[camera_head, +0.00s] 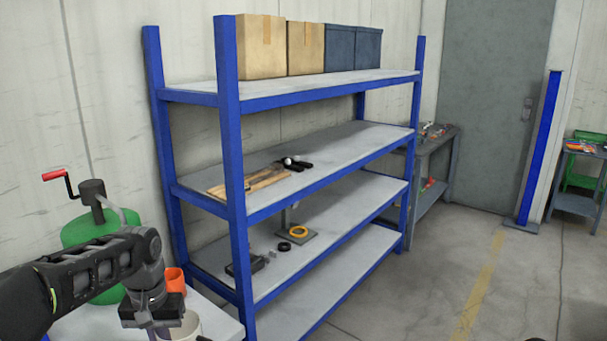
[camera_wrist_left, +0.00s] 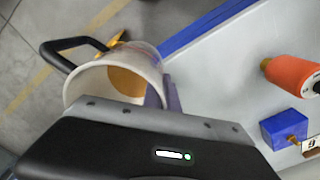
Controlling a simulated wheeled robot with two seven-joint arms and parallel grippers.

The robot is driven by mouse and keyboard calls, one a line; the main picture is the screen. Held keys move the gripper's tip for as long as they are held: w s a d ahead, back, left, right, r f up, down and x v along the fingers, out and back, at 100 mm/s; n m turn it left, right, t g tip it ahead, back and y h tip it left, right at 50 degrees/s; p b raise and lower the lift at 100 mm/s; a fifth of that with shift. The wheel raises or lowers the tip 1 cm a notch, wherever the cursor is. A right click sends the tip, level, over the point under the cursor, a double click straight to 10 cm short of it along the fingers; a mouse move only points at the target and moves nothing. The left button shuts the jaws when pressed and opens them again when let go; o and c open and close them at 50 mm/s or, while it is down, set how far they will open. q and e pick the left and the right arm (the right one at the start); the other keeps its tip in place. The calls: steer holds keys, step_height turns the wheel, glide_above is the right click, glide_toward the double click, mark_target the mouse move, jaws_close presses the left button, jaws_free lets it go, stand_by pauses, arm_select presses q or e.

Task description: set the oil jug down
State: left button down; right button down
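The oil jug (camera_wrist_left: 84,86) is a whitish open vessel with a black handle and amber colour inside, seen tilted in the left wrist view. In the head view its pale rim (camera_head: 189,326) shows at the bottom edge, beside the grey bench top (camera_head: 222,322). My left gripper (camera_head: 152,312) is at the jug; in the left wrist view its fingers (camera_wrist_left: 162,95) close on the jug's wall. The jug's base is hidden, so I cannot tell whether it touches the bench. My right gripper is not in view.
A blue block (camera_wrist_left: 284,129) lies near the orange piece (camera_wrist_left: 290,74) in the wrist view. A blue-framed rack (camera_head: 240,200) stands right of the bench.

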arm_select(q)
steer(key=w+d+f+m, duration=0.1)
steer(key=w+d+f, duration=0.1)
steer(key=d+f, duration=0.5)
steer(key=d, duration=0.4)
steer(key=shift+d+f+m, duration=0.15)
steer(key=shift+d+m, duration=0.2)
steer(key=shift+m, duration=0.05)
steer(key=shift+s, duration=0.1)
stand_by(2.1)
